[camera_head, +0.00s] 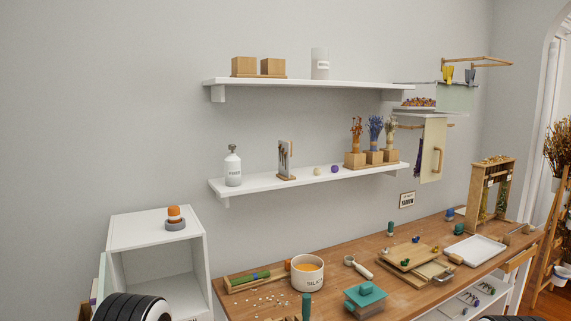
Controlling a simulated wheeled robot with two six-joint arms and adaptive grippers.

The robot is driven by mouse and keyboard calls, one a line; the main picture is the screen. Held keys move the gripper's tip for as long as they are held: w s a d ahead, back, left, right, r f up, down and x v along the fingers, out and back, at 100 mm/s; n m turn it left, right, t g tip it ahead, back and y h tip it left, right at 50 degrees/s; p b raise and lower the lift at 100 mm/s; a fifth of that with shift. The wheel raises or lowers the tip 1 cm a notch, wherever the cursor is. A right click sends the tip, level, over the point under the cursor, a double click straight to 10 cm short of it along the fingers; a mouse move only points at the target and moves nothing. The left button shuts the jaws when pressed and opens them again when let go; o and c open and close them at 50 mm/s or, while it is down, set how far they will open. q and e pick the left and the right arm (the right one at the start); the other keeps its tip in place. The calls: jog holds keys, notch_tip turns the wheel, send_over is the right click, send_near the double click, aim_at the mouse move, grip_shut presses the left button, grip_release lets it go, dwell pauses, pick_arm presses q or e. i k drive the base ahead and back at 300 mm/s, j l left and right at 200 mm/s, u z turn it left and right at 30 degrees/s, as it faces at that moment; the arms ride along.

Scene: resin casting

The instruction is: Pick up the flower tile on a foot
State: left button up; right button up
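An upright clear tile with dark stems inside, on a small wooden foot, looks like the flower tile on a foot (285,159). It stands on the lower wall shelf (245,186), between a white bottle and two small balls. Nothing touches it. A black ribbed part of my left arm shows at the bottom left, and a dark part of my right arm seems to show at the bottom right edge. Neither gripper's fingers are in view.
On the lower shelf are the white bottle (233,168), a purple ball (334,169) and wooden blocks with dried flowers (355,160). The upper shelf (300,82) hangs above. A white open cabinet (155,222) stands at left. The wooden bench (330,285) below is cluttered.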

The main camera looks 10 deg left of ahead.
aim_at(284, 148)
jog(key=i+l+u, duration=0.1)
jog(key=i+l, duration=0.4)
jog(key=l, duration=0.15)
jog(key=i+l+u, duration=0.15)
jog(key=i+l, duration=0.3)
jog(key=l, duration=0.3)
jog(key=i+l+u, duration=0.15)
jog(key=i+l, duration=0.1)
jog(key=l, duration=0.1)
